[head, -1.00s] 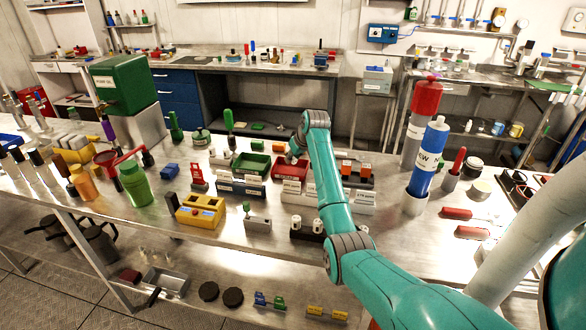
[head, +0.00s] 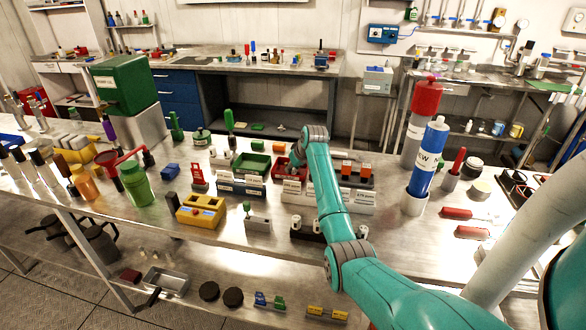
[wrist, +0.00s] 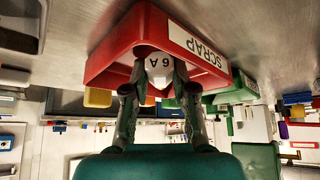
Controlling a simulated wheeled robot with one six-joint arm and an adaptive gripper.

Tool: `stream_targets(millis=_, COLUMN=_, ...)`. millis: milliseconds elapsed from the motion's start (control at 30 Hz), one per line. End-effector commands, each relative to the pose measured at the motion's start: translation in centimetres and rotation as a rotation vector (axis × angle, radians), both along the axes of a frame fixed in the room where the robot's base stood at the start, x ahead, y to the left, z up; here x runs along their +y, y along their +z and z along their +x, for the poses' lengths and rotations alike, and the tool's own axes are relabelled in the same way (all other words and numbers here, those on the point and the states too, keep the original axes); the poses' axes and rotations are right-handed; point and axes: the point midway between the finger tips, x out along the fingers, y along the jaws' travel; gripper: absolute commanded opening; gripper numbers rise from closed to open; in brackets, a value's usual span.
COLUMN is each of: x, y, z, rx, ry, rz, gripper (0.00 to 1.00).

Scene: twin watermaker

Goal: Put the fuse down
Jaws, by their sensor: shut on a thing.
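The fuse (wrist: 158,66) is a small white piece marked 6 A. In the wrist view my gripper (wrist: 158,84) is shut on it, one finger on each side. The fuse is at the red tray (wrist: 115,60), which bears a SCRAP label; whether it touches the tray floor I cannot tell. In the head view the red tray (head: 280,164) stands mid-bench, partly covered by my arm, and the fuse cannot be made out.
A green tray (head: 252,164) stands just left of the red one. Orange-topped parts (head: 364,171) and a blue cylinder (head: 428,160) are to the right.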

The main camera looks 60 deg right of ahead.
Motion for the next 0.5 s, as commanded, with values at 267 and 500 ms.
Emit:
stream_targets(millis=267, x=0.32, y=-1.64, z=-0.36, rx=0.017, ry=0.0, rz=0.013, gripper=0.48)
stream_targets(millis=500, x=0.32, y=-1.71, z=-0.46, rx=0.021, ry=-0.001, rz=0.015, gripper=0.51)
